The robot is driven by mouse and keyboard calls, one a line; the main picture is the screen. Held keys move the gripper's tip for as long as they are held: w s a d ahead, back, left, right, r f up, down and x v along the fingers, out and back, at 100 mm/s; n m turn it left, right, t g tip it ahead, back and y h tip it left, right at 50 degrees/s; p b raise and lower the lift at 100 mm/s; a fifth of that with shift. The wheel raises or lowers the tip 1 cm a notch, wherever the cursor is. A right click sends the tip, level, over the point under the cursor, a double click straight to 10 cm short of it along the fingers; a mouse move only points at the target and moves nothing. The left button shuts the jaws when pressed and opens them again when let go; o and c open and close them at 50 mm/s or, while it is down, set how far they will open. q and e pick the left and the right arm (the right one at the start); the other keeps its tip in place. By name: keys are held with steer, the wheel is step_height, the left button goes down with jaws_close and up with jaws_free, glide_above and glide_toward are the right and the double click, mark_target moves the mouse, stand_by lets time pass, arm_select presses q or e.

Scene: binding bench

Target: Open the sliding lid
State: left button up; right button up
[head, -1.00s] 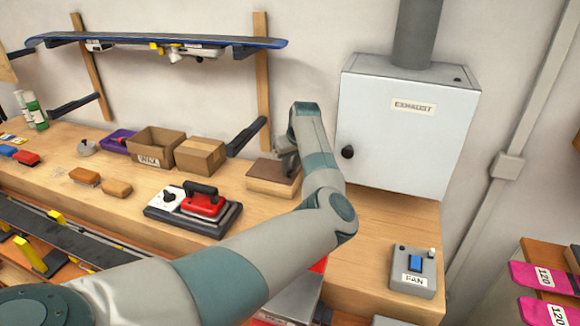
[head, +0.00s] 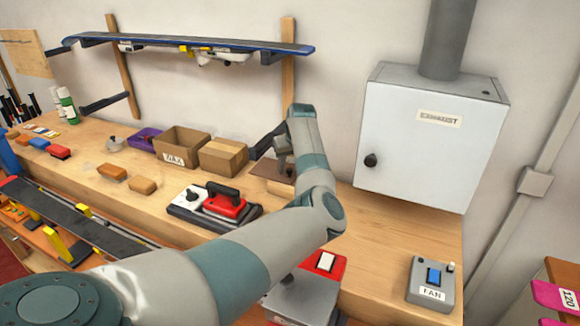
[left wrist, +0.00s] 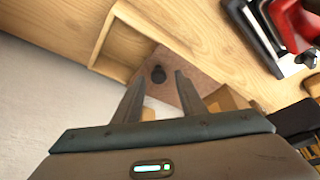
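A small light-wood box with a brown sliding lid (head: 263,170) stands at the back of the bench, partly hidden by my left arm. In the left wrist view the lid (left wrist: 190,62) carries a dark round knob (left wrist: 158,74). The lid is partly slid off, and the bare inside of the wooden box (left wrist: 122,48) shows beside it. My left gripper (head: 284,158) is over the lid. In the left wrist view its two fingers (left wrist: 158,84) are apart, with the knob between and just beyond the tips, not touching. My right gripper is out of view.
A cardboard carton (head: 222,157) stands close left of the lid. A red-handled iron (head: 224,204) sits in front. The grey exhaust cabinet (head: 425,140) is on the wall at right. A fan switch box (head: 432,283) sits at the right bench end.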

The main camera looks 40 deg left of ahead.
arm_select(q)
steer(key=shift+a, duration=0.25)
steer(key=shift+b+v, duration=0.35)
steer(key=shift+v, duration=0.45)
steer(key=b+v, duration=0.4)
steer(key=v, duration=1.1)
steer(key=shift+r+b, duration=0.4)
steer(key=shift+s, duration=0.1)
steer(key=shift+c, duration=0.2)
